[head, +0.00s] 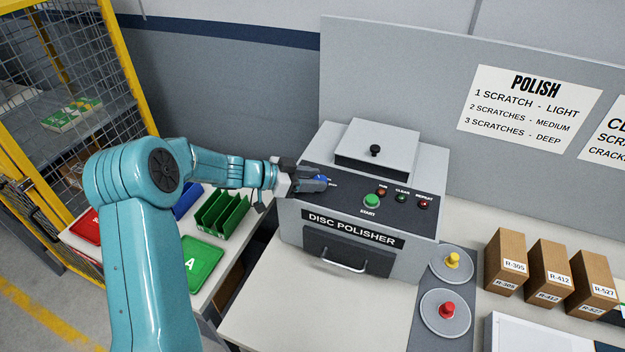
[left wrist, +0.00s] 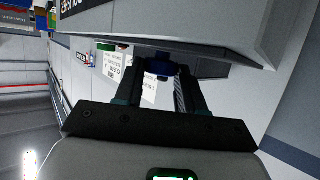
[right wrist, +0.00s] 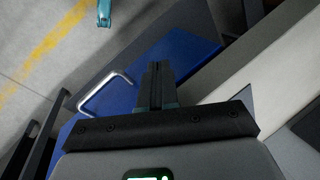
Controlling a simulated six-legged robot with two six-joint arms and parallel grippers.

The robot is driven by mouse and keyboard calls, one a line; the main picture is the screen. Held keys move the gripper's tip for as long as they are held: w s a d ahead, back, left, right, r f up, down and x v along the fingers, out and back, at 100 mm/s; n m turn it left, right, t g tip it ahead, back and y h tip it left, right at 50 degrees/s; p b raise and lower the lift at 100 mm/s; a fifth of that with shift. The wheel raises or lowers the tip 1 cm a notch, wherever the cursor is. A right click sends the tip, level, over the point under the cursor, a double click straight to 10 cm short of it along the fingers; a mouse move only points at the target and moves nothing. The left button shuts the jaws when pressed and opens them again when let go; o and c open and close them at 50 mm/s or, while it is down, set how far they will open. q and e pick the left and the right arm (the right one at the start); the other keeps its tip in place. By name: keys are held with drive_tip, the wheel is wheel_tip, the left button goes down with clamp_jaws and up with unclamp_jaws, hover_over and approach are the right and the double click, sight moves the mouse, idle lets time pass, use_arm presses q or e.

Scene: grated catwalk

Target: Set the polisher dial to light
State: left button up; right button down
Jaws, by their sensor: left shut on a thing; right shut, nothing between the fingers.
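The disc polisher (head: 350,262) is a grey box with a dark sloped control panel, standing on the bench. Its blue dial (head: 321,178) is at the panel's left side, largely covered by my left gripper (head: 316,184). The left gripper is shut on the dial; the blue dial (left wrist: 164,66) shows between its fingers (left wrist: 165,75) in the left wrist view. The dial's marks and pointer cannot be read. My right gripper (right wrist: 157,70) is shut and empty in the right wrist view, in front of a blue panel, and is not in the head view.
A green START button (head: 371,201) and several small buttons sit right of the dial. A lid with a knob (head: 375,151) tops the polisher. A POLISH sign (head: 530,110) reads "1 scratch - light". Brown boxes (head: 505,262) stand right; a blue panel (right wrist: 190,65) has a metal handle.

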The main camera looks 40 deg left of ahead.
use_arm(q)
drive_tip(key=shift+w+a+m+g+h, duration=0.15)
drive_tip(key=shift+m+g+h, duration=0.6)
drive_tip(key=shift+m+h, duration=0.15)
drive_tip(key=shift+w+a+m+g+h, duration=0.1)
drive_tip(key=shift+w+m+g+h, duration=0.05)
drive_tip(key=shift+m+g+h, duration=0.75)
drive_tip(key=shift+r+m, duration=0.1)
drive_tip(key=shift+m, duration=0.2)
drive_tip(key=o, duration=1)
drive_tip(key=shift+o, duration=0.2)
drive_tip(key=shift+s+a, duration=0.1)
drive_tip(key=shift+a, duration=0.1)
drive_tip(key=b+v, duration=0.3)
drive_tip(key=v, duration=1.2)
drive_tip(key=shift+s+a+r, duration=0.2)
drive_tip(key=shift+a+r, duration=0.05)
drive_tip(key=shift+r, duration=0.05)
